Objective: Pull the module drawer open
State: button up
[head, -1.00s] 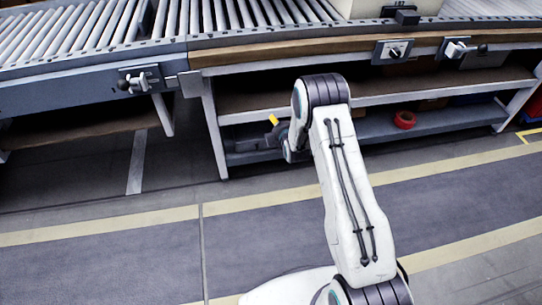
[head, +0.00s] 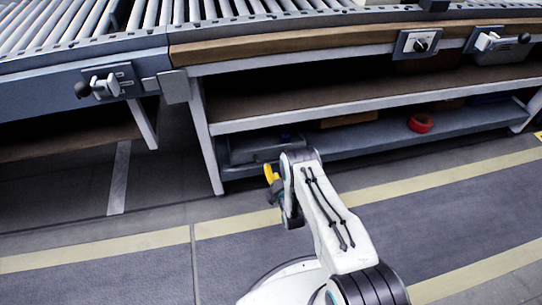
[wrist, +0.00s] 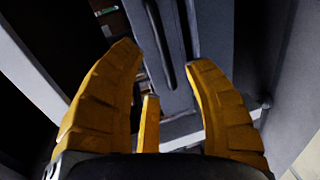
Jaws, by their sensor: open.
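My gripper (wrist: 165,56) is open in the wrist view, with its yellow fingers spread and nothing held between them. In the head view its yellow fingers (head: 271,173) show at the end of my lowered arm, in front of the bench's lower shelf. A grey box-like unit (head: 258,147) sits low at the left end of that shelf, partly hidden by my arm; it may be the module drawer. In the wrist view a grey panel (wrist: 176,88) with long dark grooves lies beyond and between the fingertips. I cannot tell whether the fingers touch it, and no handle is clear.
The bench's pale left leg (head: 205,135) stands close left of my gripper. A red ring-shaped roll (head: 420,123) lies on the lower shelf (head: 465,122). A roller conveyor (head: 80,30) runs above. The striped floor (head: 100,262) at left is clear.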

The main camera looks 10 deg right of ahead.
aim_at(273, 160)
jog(key=shift+b+x, duration=1.2)
jog(key=shift+b, duration=0.35)
jog(key=shift+b+x, duration=1)
jog(key=shift+x, duration=1.2)
jog(key=shift+c, duration=0.4)
grip_shut()
